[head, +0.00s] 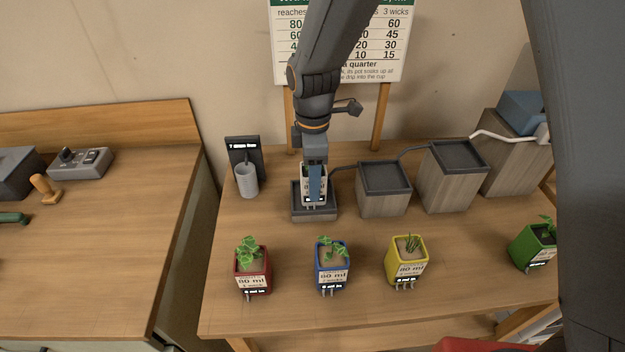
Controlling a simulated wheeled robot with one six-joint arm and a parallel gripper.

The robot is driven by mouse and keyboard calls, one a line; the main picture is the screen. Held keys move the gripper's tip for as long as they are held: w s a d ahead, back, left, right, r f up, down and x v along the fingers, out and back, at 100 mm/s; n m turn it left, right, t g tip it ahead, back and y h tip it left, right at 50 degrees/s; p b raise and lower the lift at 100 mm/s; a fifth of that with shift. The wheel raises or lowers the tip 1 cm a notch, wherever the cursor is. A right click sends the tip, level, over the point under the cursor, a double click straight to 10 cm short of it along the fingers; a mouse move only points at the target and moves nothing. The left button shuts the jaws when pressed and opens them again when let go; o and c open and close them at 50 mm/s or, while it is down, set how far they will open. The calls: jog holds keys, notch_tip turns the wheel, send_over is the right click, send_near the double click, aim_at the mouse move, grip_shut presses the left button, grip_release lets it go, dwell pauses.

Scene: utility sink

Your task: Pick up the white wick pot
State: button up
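The white wick pot (306,191) stands at the dark square tray (315,215) in the middle of the table. It appears upright, with a printed label on its front.
A red pot (252,272), a blue pot (332,272), a yellow pot (407,268) and a green pot (533,248) stand along the front. A grey cup (246,182) stands left of the tray. Wooden blocks with dark basins (384,195) rise to the right, joined by a tube.

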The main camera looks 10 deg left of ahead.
jog(key=shift+f, duration=1.2)
jog(key=shift+c, duration=0.3)
jog(key=c, duration=0.9)
